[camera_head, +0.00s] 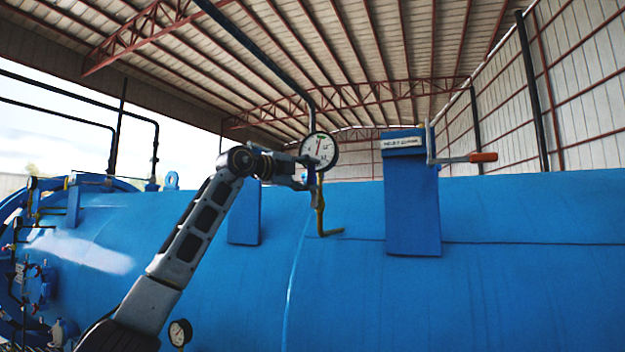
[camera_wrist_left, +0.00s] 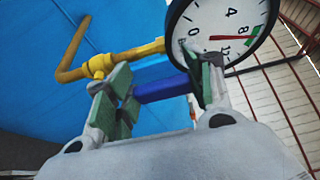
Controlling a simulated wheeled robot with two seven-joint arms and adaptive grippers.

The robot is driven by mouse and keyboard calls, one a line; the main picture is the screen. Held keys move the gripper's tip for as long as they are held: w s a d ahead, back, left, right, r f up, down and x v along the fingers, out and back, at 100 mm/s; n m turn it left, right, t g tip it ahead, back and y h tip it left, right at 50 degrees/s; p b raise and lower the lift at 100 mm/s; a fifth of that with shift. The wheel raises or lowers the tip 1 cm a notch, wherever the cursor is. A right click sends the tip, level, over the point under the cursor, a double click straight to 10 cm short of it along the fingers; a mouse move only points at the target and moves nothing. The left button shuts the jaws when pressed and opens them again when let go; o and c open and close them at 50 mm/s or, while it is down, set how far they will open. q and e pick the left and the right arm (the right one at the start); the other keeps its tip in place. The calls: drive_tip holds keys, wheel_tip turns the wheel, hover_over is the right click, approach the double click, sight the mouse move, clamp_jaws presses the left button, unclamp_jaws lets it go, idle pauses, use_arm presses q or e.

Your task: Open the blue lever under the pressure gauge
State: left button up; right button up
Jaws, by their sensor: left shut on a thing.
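The pressure gauge (camera_head: 320,150) is round and white with a red needle, on a pipe above the blue tank. It also shows at the top right of the left wrist view (camera_wrist_left: 222,30). The blue lever (camera_wrist_left: 162,89) lies below the gauge, between the green-padded fingers of my left gripper (camera_wrist_left: 158,88), which is shut on it. A yellow pipe with a fitting (camera_wrist_left: 98,66) runs beside the lever. In the head view, my left gripper (camera_head: 300,172) is just below and left of the gauge and mostly hides the lever. My right gripper is not in view.
The large blue tank (camera_head: 420,300) fills the lower head view. A blue post (camera_head: 411,205) with a label and an orange-handled crank (camera_head: 482,157) stands right of the gauge. A smaller gauge (camera_head: 180,333) sits low on the left.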

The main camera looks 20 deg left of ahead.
use_arm(q)
drive_tip(key=shift+a+n, duration=0.2)
drive_tip(key=shift+n, duration=0.1)
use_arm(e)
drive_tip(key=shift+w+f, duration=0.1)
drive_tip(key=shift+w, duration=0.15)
use_arm(q)
drive_tip(key=o, duration=1.1)
drive_tip(key=shift+o, duration=0.4)
drive_tip(key=shift+a, duration=0.1)
drive_tip(key=v, duration=1.2)
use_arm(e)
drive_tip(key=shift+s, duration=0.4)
use_arm(q)
drive_tip(key=shift+f, duration=0.1)
